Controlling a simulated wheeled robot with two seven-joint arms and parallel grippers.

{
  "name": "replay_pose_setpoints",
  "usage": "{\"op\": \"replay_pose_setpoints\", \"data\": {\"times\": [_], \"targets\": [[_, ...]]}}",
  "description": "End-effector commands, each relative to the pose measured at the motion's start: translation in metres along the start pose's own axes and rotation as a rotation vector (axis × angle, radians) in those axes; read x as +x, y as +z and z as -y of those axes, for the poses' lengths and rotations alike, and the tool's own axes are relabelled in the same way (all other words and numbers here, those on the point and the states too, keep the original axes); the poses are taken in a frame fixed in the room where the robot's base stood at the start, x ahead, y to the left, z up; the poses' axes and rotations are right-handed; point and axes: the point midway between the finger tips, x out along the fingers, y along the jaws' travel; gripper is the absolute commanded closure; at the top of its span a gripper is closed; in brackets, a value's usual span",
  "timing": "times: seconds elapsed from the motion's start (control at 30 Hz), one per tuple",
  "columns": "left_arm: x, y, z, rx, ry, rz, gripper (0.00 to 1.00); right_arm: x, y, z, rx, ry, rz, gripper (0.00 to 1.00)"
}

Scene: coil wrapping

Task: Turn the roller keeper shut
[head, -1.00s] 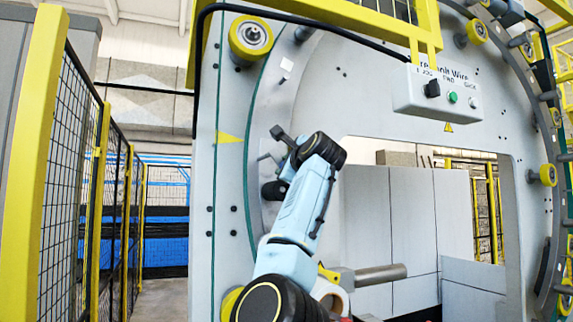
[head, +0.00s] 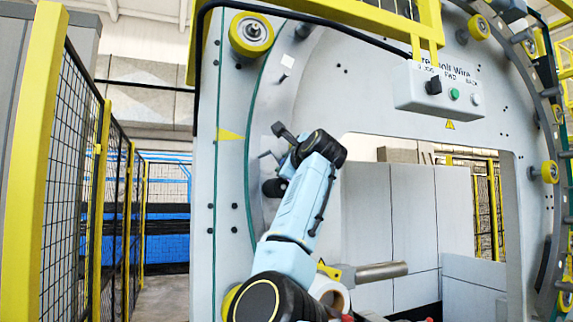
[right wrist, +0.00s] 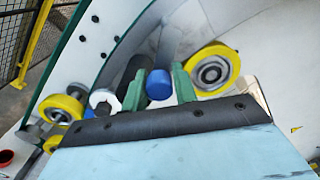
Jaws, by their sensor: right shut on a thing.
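In the right wrist view, the green fingers of my right gripper (right wrist: 159,88) stand on either side of a blue knob (right wrist: 158,84) and are shut on it. A dark cylinder (right wrist: 133,70) lies just behind the fingers. I cannot tell how the knob joins the roller keeper, or whether the keeper is open or shut. In the head view my right arm reaches up to the left side of the machine's ring (head: 268,100), where a dark grey rod (head: 283,131) sticks out. The arm hides the fingers and the knob there. My left gripper is not in view.
Yellow rollers (right wrist: 211,71) sit close to the fingers in the right wrist view; another roller (head: 251,34) is higher on the ring. A control box (head: 438,90) hangs at upper right. A yellow mesh fence (head: 75,150) stands at left.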

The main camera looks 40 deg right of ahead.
Motion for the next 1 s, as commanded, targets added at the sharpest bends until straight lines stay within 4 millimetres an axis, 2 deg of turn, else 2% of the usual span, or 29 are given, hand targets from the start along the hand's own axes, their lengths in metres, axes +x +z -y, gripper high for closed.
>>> {"op": "replay_pose_setpoints", "data": {"times": [0.03, 0.6, 0.63, 0.73, 1.0], "targets": [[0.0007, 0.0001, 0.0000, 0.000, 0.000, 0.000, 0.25, 0.0046, -0.0003, -0.0126, -0.010, 0.033, -0.003, 1.00], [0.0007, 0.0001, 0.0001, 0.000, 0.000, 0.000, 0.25, 0.0046, -0.0001, -0.0127, -0.010, 0.033, -0.002, 1.00], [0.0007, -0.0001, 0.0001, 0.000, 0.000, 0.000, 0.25, 0.0046, -0.0002, -0.0125, -0.010, 0.032, -0.003, 0.68], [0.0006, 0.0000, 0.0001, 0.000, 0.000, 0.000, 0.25, 0.0040, 0.0000, -0.0109, -0.009, 0.029, -0.002, 0.55], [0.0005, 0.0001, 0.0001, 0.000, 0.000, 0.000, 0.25, 0.0018, -0.0003, -0.0066, -0.004, 0.019, -0.001, 0.53]]}}
